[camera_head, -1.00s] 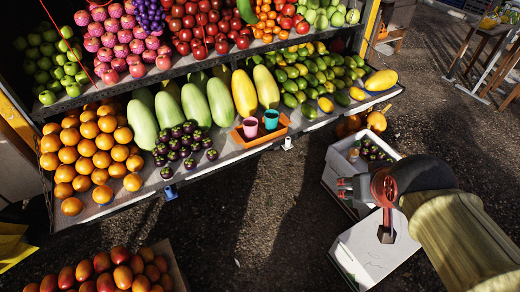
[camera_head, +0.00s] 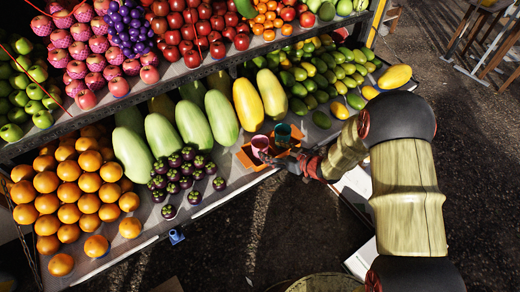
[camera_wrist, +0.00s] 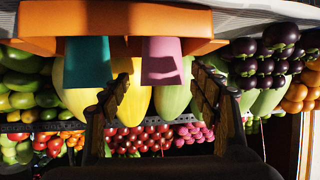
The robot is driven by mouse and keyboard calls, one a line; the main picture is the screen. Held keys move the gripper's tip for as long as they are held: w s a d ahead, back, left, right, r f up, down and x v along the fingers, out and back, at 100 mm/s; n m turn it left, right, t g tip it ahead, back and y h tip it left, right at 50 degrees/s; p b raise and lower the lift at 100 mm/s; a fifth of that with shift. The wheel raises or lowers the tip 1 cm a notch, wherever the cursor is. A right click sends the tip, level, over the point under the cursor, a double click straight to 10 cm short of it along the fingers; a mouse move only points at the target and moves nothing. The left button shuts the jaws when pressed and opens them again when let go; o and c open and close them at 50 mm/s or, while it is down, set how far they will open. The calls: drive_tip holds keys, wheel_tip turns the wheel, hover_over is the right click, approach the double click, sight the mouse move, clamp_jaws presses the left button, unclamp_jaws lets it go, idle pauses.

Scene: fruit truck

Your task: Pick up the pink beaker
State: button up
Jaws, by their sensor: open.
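The pink beaker (camera_head: 260,142) stands in an orange tray (camera_head: 246,157) on the stall's lower shelf. A teal beaker (camera_head: 283,131) stands beside it on the right. My gripper (camera_head: 270,157) is at the tray's front edge, close to the pink beaker. The wrist view is upside down. There the pink beaker (camera_wrist: 162,58) lies between the lines of my gripper's two spread fingers (camera_wrist: 160,78), and the teal beaker (camera_wrist: 88,60) is outside them to the left. My gripper is open and holds nothing. I cannot tell whether a finger touches the pink beaker.
Yellow and green melons (camera_head: 222,115) stand behind the tray. Small dark purple fruit (camera_head: 185,172) lies to its left, with oranges (camera_head: 75,190) farther left. Green and yellow mangoes (camera_head: 330,75) lie to the right. Open ground (camera_head: 230,235) is in front of the shelf.

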sight(266, 151)
drive_tip(key=shift+a+f, duration=0.35)
drive_tip(key=shift+a, duration=0.05)
drive_tip(key=b+x, duration=0.1)
drive_tip(key=x, duration=0.2)
drive_tip(key=b+x, duration=0.2)
drive_tip(key=x, duration=0.1)
drive_tip(key=shift+f, duration=0.4)
drive_tip(key=shift+w+a+b, duration=0.2)
drive_tip(key=shift+w+b, duration=0.15)
drive_tip(key=c, duration=0.3)
drive_tip(key=c, duration=0.7)
drive_tip(key=shift+c, duration=0.7)
drive_tip(key=shift+r, duration=0.25)
